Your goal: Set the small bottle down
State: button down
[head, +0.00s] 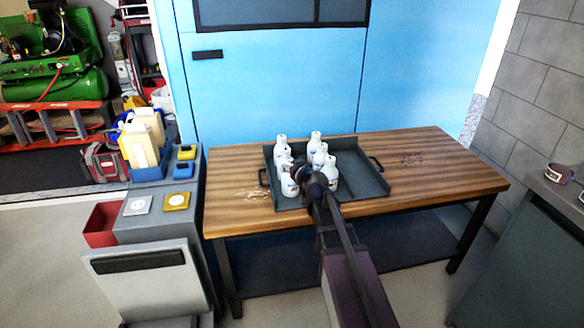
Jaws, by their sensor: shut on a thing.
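Several small white bottles with dark markings, one of them at the back right (315,141), stand upright in a dark grey tray (359,184) on the wooden table. My gripper (298,172) is over the front left part of the tray, among the bottles. It is shut on a small bottle, mostly hidden behind the gripper and wrist. A front left bottle (289,187) and a front right bottle (331,178) show on either side of my wrist. I cannot tell whether the held bottle touches the tray floor.
The tray has raised walls and side handles; its right part is bare. The wooden table (440,175) is clear on the right. A grey cart (155,225) with a red bin (102,225) stands at left. A dark counter (540,240) is at right.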

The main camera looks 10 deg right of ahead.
jog(key=shift+c, duration=1.2)
grip_release()
jog(key=shift+r, duration=0.1)
jog(key=p+v, duration=0.4)
jog(key=v, duration=0.8)
jog(key=s+a+f+g+y, duration=0.1)
jog(key=s+a+f+g, duration=0.45)
jog(key=f+g, duration=0.2)
jog(key=s+d+f+m+g+h, duration=0.1)
jog(key=s+f+g+h, duration=0.1)
jog(key=s, duration=0.4)
jog(key=s+d+f+m+g+h, duration=0.1)
jog(key=s+d+f+g+h, duration=0.1)
jog(key=s, duration=0.4)
jog(key=shift+s+f+g, duration=0.25)
jog(key=shift+f+g, duration=0.65)
jog(key=shift+g, duration=0.45)
